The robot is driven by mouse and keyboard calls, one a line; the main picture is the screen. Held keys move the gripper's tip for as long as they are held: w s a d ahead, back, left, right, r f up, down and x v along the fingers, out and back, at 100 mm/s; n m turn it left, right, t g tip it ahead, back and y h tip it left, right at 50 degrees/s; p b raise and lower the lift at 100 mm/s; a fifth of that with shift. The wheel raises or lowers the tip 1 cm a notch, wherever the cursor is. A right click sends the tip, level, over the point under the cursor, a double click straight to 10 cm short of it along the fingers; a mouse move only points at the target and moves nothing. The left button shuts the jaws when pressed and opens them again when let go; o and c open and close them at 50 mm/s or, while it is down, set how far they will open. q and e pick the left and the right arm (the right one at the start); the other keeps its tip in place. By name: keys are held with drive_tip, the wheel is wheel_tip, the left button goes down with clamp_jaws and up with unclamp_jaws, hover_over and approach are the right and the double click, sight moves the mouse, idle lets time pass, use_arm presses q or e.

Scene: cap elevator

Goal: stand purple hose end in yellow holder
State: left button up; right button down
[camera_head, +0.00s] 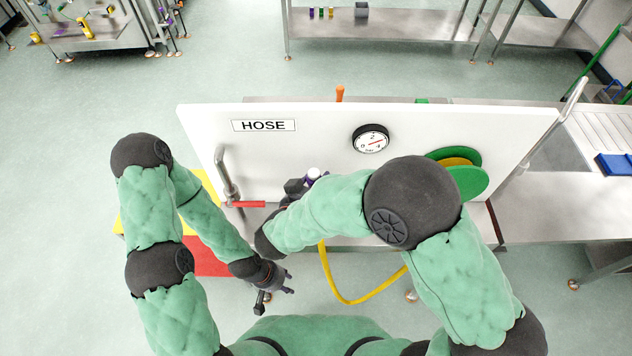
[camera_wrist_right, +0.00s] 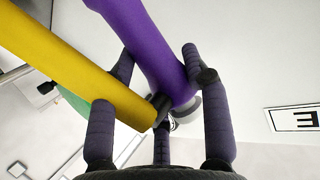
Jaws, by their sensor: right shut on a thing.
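In the right wrist view a purple tube (camera_wrist_right: 148,45), which looks like the purple hose end, runs between the fingers of my right gripper (camera_wrist_right: 165,100). The gripper is shut on it. A yellow tube (camera_wrist_right: 60,60) crosses beside it and meets a dark piece near the fingers. In the head view my right gripper (camera_head: 300,186) is by the white panel, mostly hidden by my arm. A yellow hose (camera_head: 340,292) hangs in a loop below my arm. My left gripper (camera_head: 280,282) is empty and open, low in front of the bench. I cannot make out a yellow holder for certain.
The white panel (camera_head: 320,118) carries a HOSE label (camera_head: 263,126), a gauge (camera_head: 371,139), a green reel (camera_head: 462,178) and a pipe with a red handle (camera_head: 246,204). A blue tray (camera_head: 614,165) lies on the right bench.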

drive_tip(key=shift+p, duration=0.3)
idle(0.4)
drive_tip(key=shift+f+b, duration=3)
drive_tip(key=shift+f, duration=2.05)
drive_tip(key=c, duration=0.5)
unclamp_jaws()
drive_tip(key=v, duration=0.7)
drive_tip(key=shift+s+a+r, duration=0.1)
drive_tip(key=shift+s, duration=0.1)
